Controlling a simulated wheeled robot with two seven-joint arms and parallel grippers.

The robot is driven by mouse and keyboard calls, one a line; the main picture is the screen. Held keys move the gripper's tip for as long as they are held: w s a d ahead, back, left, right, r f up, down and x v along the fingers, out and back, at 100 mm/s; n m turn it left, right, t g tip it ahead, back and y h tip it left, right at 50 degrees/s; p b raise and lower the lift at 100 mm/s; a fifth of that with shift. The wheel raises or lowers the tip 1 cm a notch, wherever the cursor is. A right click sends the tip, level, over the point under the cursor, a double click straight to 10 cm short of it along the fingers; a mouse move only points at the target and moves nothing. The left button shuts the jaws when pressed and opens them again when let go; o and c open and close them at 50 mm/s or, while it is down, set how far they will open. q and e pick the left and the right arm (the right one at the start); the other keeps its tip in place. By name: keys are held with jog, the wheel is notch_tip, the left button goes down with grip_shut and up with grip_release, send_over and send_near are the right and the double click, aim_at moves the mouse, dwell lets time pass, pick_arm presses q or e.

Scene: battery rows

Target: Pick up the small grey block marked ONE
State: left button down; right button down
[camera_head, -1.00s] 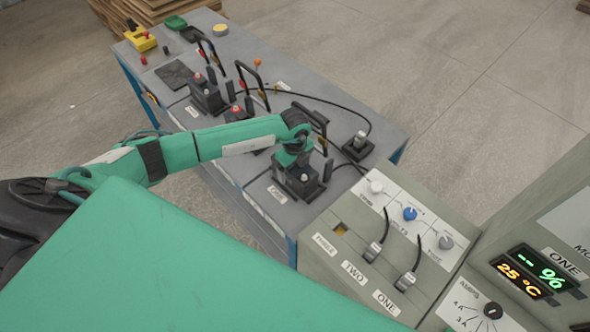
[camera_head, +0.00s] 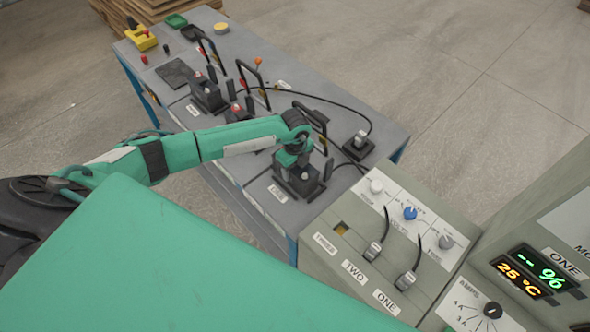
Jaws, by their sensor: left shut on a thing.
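A small grey block (camera_head: 405,281) with a black cable sits on the grey-green panel just above the label ONE. A similar grey block (camera_head: 372,250) sits above the label TWO. My left gripper (camera_head: 298,170) points down at the near end of the bench, left of the panel and apart from both grey blocks. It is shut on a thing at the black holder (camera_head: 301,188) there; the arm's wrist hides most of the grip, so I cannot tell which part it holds. My right gripper is not in view.
Black holders with upright frames stand in a row along the grey bench (camera_head: 345,108). A cable crosses to a small black stand (camera_head: 358,146). The panel carries knobs (camera_head: 410,213), and a display box (camera_head: 535,272) rises at the right. My green body covers the lower left.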

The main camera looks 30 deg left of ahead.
pick_arm(q)
jog(key=shift+w+r, duration=0.1)
jog(key=shift+r, duration=0.15)
